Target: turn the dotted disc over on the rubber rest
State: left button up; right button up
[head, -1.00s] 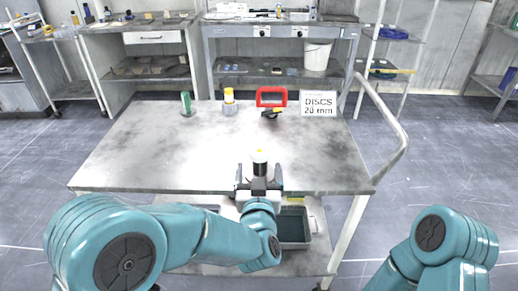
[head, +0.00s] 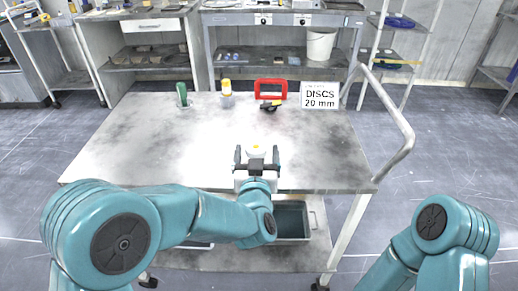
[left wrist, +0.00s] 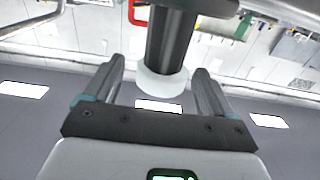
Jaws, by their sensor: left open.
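My left gripper (head: 257,154) is open, with one finger on each side of the disc in the head view. In the left wrist view, which looks upside down, the white disc (left wrist: 163,82) and the black post (left wrist: 172,36) show between the two spread fingers. I cannot tell whether the fingers touch the disc. No dots can be made out on it. In the head view my gripper hides the post. My right gripper is out of view.
On the table (head: 130,150) stand a green cylinder (head: 182,94), a yellow-topped piece (head: 226,87), a red frame (head: 271,88) with a dark tool before it, and a "DISCS 20 mm" sign (head: 320,96). A grey bin (head: 291,222) sits below.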

aim_at(256, 152)
pick_arm(q)
jog(key=shift+s+r, duration=0.1)
jog(key=shift+s, duration=0.1)
jog(key=shift+w+a, duration=0.1)
jog(key=shift+w, duration=0.1)
jog(key=c, duration=0.7)
jog(key=shift+c, duration=1.3)
jog(key=shift+s, duration=0.1)
jog(key=shift+c, duration=0.4)
jog(key=shift+r+p, duration=0.35)
jog(key=shift+r, duration=0.05)
jog(key=shift+r+p, duration=0.5)
jog(key=shift+r, duration=0.45)
jog(key=shift+r+p, duration=1.3)
jog(key=shift+r, duration=0.8)
